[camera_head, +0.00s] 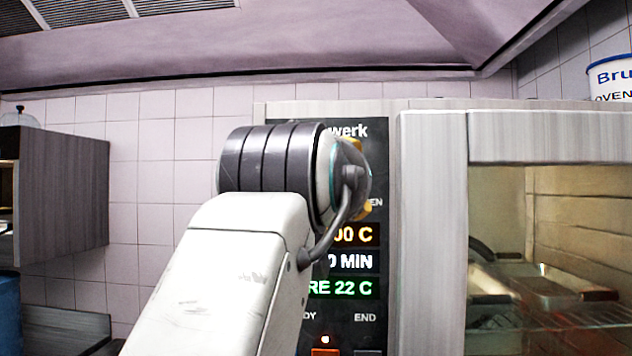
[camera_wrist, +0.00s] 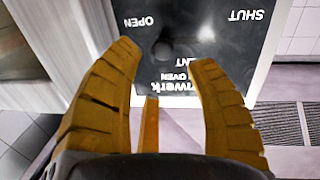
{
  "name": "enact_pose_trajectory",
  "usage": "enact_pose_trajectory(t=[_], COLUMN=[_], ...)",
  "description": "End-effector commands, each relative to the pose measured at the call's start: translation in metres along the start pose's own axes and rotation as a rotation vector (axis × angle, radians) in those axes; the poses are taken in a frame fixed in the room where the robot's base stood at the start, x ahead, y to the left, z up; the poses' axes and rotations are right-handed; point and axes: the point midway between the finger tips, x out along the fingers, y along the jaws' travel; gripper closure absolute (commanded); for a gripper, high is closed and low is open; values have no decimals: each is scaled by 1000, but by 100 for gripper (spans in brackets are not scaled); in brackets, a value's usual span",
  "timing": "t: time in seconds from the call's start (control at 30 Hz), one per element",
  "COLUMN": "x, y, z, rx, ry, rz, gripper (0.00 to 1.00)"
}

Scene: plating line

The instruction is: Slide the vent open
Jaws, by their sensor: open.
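The vent control is a dark round knob (camera_wrist: 162,50) on the black oven panel (camera_wrist: 215,45), seen upside down in the wrist view. It stands nearer the OPEN label than the SHUT label. My gripper (camera_wrist: 166,56) is open, its yellow fingers spread on either side of the knob. I cannot tell whether a finger touches it. In the head view my gripper (camera_head: 361,180) is in front of the panel (camera_head: 375,140), mostly hidden behind my wrist. The knob and SHUT label are hidden there; only the end of OPEN shows.
Lit readouts (camera_head: 350,262) and a lit button (camera_head: 325,340) are below on the panel. The glass oven door (camera_head: 560,230) is to the right. A grey cabinet (camera_head: 65,190) hangs at the left. A white tub (camera_head: 612,82) stands on top at the right.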

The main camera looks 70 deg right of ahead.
Motion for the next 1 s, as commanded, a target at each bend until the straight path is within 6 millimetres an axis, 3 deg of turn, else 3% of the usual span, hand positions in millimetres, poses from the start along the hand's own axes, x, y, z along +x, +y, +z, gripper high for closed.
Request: enact_pose_trajectory(t=[0.2,0.4,1.0], x=[-30,-44,-47], y=[0,0,0], z=[0,0,0], rx=[0,0,0], ry=[1,0,-1], rz=[1,1,0], gripper=[49,49,49])
